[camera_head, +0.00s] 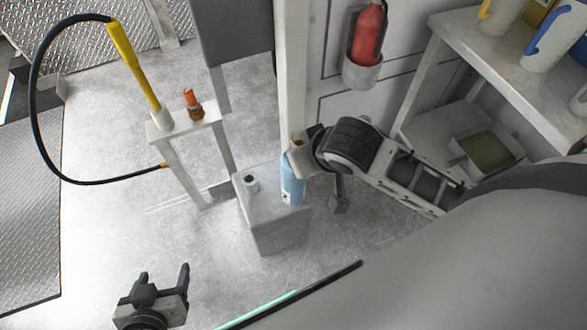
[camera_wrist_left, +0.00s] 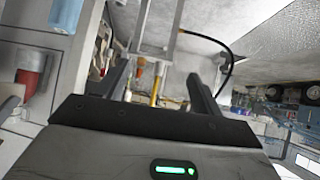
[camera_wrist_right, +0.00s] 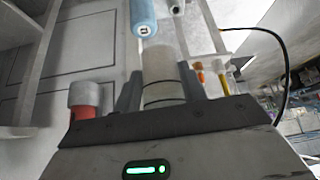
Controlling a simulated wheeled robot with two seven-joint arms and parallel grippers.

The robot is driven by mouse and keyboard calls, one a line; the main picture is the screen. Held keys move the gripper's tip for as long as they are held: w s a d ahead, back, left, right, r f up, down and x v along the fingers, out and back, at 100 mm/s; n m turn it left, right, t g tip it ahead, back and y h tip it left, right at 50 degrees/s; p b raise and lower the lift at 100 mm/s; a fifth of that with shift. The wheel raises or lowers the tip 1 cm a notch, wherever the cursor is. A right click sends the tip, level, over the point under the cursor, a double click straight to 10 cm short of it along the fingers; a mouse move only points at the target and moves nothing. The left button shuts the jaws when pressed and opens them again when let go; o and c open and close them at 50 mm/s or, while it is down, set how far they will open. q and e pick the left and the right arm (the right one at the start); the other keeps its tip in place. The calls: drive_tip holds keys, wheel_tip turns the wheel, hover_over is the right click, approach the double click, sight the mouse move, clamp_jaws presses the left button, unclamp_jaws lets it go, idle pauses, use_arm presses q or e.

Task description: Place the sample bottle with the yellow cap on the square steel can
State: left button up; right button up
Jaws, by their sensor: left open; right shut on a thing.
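The square steel can (camera_head: 280,229) stands on the floor in the middle of the head view, with a round neck (camera_head: 251,183) on its top. A blue bottle (camera_head: 292,188) appears upright over the can's right part. It also shows at the top of the right wrist view (camera_wrist_right: 143,16). My right gripper (camera_head: 299,157) is above the can's right side, shut on a pale cylindrical bottle (camera_wrist_right: 162,72). A small yellow-orange patch (camera_head: 298,142) shows by that gripper, perhaps the cap; most of the bottle is hidden in the head view. My left gripper (camera_head: 162,276) is open and empty.
A red extinguisher (camera_head: 369,35) hangs behind. A shelf (camera_head: 482,58) with jugs is at right. The floor before the can is clear.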

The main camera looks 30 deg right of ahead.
drive_tip(key=shift+d+f, duration=0.15)
drive_tip(key=shift+d, duration=0.1)
drive_tip(key=shift+f, duration=0.1)
